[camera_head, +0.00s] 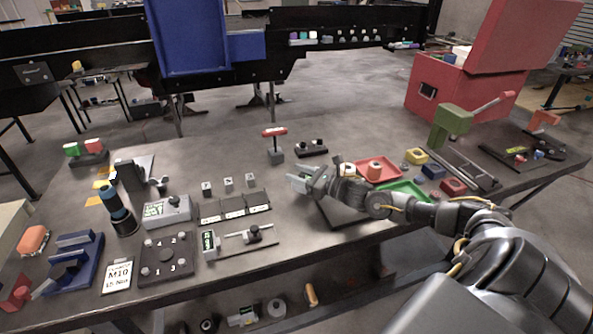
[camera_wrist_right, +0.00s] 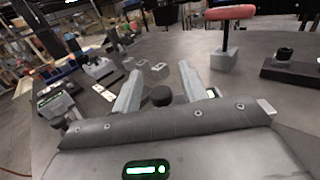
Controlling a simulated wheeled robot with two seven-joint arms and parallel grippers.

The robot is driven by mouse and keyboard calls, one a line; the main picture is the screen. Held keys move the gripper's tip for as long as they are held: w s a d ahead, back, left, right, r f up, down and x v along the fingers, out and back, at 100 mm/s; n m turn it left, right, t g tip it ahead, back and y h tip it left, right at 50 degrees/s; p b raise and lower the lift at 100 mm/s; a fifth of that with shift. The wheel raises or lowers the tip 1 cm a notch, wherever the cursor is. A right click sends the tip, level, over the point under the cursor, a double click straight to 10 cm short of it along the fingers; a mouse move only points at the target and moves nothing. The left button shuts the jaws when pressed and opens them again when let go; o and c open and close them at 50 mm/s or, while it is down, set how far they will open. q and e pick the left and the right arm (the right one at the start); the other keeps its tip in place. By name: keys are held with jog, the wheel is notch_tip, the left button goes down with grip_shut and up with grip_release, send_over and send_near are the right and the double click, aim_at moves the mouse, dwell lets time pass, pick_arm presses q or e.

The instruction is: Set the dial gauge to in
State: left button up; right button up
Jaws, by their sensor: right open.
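I cannot tell for certain which device is the dial gauge. A small upright green display (camera_head: 209,241) stands at the left end of a rail with a black knob (camera_head: 253,233). A grey box with a green display (camera_head: 167,211) stands behind it; a similar green-display device (camera_wrist_right: 55,102) shows at the left of the right wrist view. My right gripper (camera_head: 298,182) is open, above the table right of the small grey blocks, apart from both devices. Its fingers are spread in the right wrist view (camera_wrist_right: 160,84), with a dark round part between them. My left gripper is out of view.
A red-topped T-handle (camera_head: 274,133) stands behind my right gripper. Small grey blocks (camera_head: 229,182) and dark label plates (camera_head: 234,206) lie to its left. Red (camera_head: 391,166) and green trays lie near my right arm. A black numbered plate (camera_head: 166,258) is at the front.

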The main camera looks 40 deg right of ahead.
aim_at(304, 176)
jog(key=shift+w+a, duration=0.15)
jog(key=shift+w, duration=0.15)
jog(key=shift+c, duration=0.3)
grip_shut()
jog(key=shift+f, duration=0.1)
jog(key=s+n+g+y+b, duration=0.1)
jog(key=b, duration=0.2)
jog(key=s+d+n+g+y+b, duration=0.1)
jog(key=y+b, duration=0.1)
jog(key=b, duration=0.1)
jog(key=s+n+g+y+b, duration=0.1)
jog(key=b, duration=0.3)
jog(key=shift+s+d+f+n+y, duration=0.1)
jog(key=shift+d+f+n+y, duration=0.1)
jog(key=shift+f+n+y, duration=0.15)
jog(key=shift+s+d+r+y+b, duration=0.1)
jog(key=shift+s+r+y+b, duration=0.2)
jog(key=shift+b, duration=0.2)
jog(key=shift+r+n+g, duration=0.15)
jog(key=shift+n+g, duration=0.1)
jog(key=shift+g, duration=0.05)
